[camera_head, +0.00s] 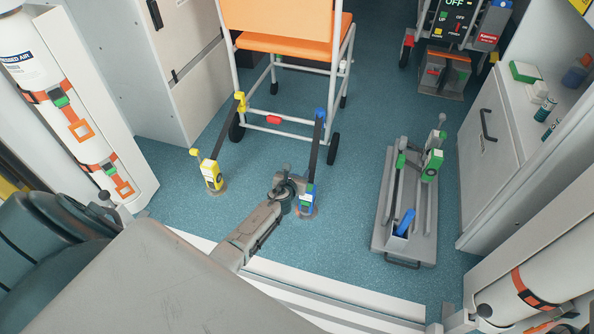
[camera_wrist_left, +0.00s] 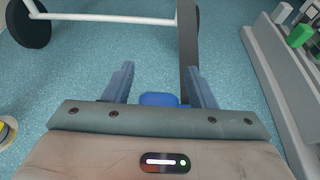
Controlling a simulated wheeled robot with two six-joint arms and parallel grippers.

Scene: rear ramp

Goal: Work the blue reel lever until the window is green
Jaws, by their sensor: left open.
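The blue reel (camera_head: 308,197) stands on the floor in the head view, with a dark strap (camera_head: 314,150) running up to a blue hook (camera_head: 320,115) on the chair frame. My left gripper (camera_head: 291,190) is close beside the reel, on its left, and partly covers it. In the left wrist view the gripper (camera_wrist_left: 160,80) is open, with the blue top of the reel (camera_wrist_left: 158,99) showing low between its fingers. The lever and the window colour cannot be made out. My right gripper is not in view.
A yellow reel (camera_head: 212,176) with its own strap stands to the left. The orange chair (camera_head: 284,45) stands behind. A grey floor rack (camera_head: 425,220) with green reels and a blue item is on the right. Blue floor (camera_head: 345,205) is clear between reel and rack.

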